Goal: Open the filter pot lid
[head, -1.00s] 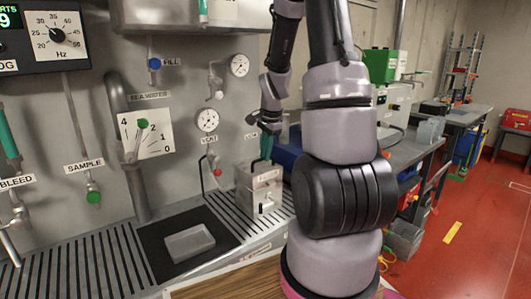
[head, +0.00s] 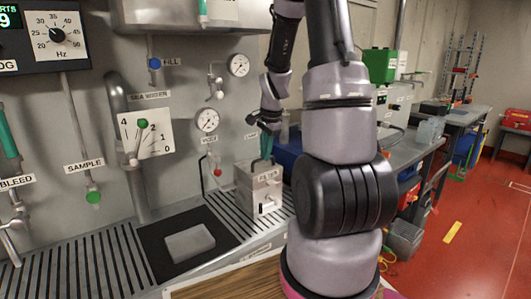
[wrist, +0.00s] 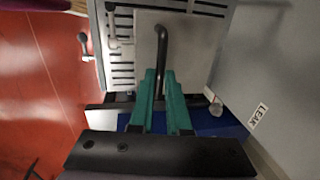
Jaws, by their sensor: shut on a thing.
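The filter pot (head: 264,193) is a grey metal box standing on the slotted drain deck, right of the black mat. In the wrist view its lid (wrist: 147,48) is a pale square plate with a black bent handle (wrist: 161,38). My gripper (head: 266,146) has teal fingers and is above the pot's top. In the wrist view the gripper (wrist: 158,75) is shut on the handle, whose lower end runs between the fingertips. I cannot tell whether the lid is lifted or tilted off the pot.
A grey block (head: 190,242) lies on the black mat (head: 160,237) left of the pot. Gauges, valves and a red-tipped tap (head: 217,172) are on the wall panel behind. A blue bin (head: 290,158) stands just right of the pot. A LEAK label (wrist: 258,116) is on the wall.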

